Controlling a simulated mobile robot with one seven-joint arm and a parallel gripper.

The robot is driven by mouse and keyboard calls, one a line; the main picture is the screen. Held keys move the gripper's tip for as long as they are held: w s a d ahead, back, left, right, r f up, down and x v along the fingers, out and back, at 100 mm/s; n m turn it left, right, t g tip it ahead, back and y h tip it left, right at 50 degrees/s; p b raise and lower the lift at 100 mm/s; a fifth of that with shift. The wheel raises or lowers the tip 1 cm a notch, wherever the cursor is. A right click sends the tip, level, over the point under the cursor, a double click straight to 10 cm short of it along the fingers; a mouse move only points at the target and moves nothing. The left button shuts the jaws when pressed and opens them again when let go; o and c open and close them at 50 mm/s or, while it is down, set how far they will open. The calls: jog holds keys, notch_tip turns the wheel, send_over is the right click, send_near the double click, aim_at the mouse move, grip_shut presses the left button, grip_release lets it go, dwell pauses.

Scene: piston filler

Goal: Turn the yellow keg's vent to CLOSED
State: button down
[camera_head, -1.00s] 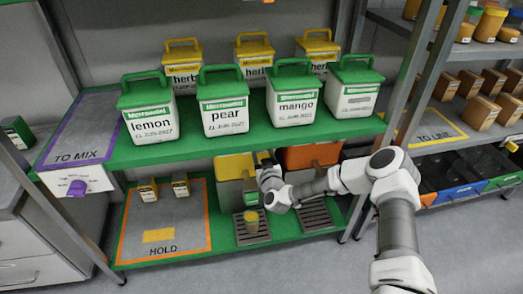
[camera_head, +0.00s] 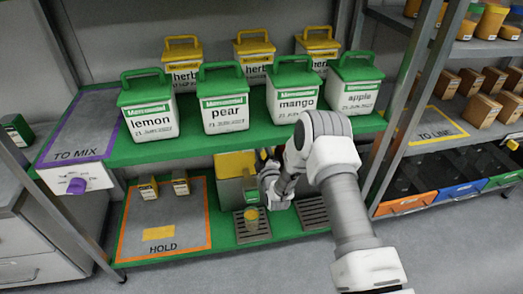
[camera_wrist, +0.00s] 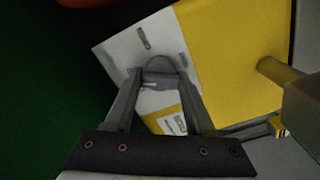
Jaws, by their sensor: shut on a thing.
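The yellow keg (camera_head: 230,192) stands on the lower green shelf in the head view, partly hidden by my arm. In the wrist view the yellow keg (camera_wrist: 235,60) shows a white plate with a round grey vent knob (camera_wrist: 159,66) and small dark marks too blurred to read. My gripper (camera_wrist: 159,80) is shut on the vent knob, one finger on each side. In the head view my gripper (camera_head: 266,160) is at the keg's upper right, where its fingertips are hard to make out. I cannot tell which mark the knob points to.
A small amber cup (camera_head: 251,217) stands on a drip tray (camera_head: 250,236) below the keg. Labelled white tubs (camera_head: 225,115) crowd the green shelf above. A HOLD mat (camera_head: 160,220) with two small boxes lies to the left. A grey tap-like part (camera_wrist: 300,100) juts out close right in the wrist view.

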jog(key=n, duration=0.5)
jog(key=shift+d+n, duration=0.1)
jog(key=shift+n, duration=0.3)
dwell(0.4)
jog(key=shift+c, duration=1.2)
grip_release()
jog(key=p+v, duration=0.4)
jog(key=v, duration=1.3)
jog(key=shift+s+p, duration=0.2)
jog(key=shift+p, duration=0.1)
jog(key=shift+r, duration=0.1)
